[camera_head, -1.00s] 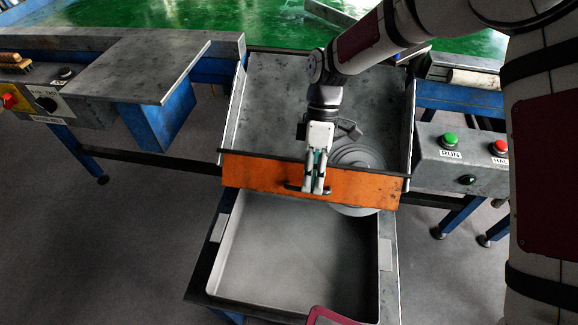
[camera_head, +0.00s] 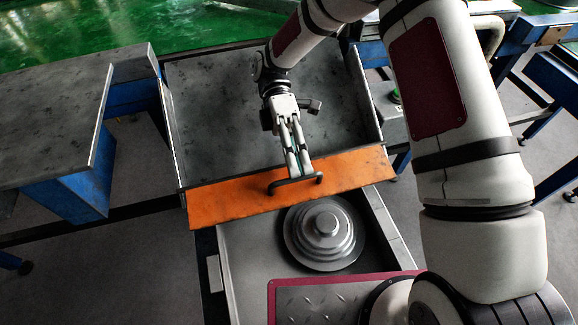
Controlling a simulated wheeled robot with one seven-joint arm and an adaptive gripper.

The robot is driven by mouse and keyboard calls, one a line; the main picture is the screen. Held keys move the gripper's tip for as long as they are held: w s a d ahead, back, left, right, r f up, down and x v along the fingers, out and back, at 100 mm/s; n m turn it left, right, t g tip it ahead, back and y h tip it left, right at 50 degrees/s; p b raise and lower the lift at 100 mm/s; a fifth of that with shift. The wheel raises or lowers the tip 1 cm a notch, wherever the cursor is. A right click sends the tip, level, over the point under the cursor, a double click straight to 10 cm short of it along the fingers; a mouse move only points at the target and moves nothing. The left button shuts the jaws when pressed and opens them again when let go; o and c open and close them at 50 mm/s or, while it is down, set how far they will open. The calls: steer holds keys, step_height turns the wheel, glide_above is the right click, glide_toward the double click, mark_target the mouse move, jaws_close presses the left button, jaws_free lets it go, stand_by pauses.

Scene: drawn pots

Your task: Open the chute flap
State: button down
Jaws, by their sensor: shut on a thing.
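The orange chute flap (camera_head: 235,200) spans the lower end of the grey sloping chute (camera_head: 225,105). It is swung up and outward, with its broad face turned toward the camera. My gripper (camera_head: 302,172) is shut on the dark bar handle (camera_head: 281,183) at the middle of the flap. A round, stepped metal lid-like piece (camera_head: 325,235) lies below the flap, in the grey tray (camera_head: 228,262). The flap and my own body hide parts of the tray.
A grey metal table (camera_head: 50,120) on blue supports stands at the left. A blue-framed bench (camera_head: 530,35) stands at the upper right. Bare floor (camera_head: 120,265) shows at the lower left.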

steer(key=shift+w+r+g, duration=0.1)
steer(key=shift+g, duration=0.2)
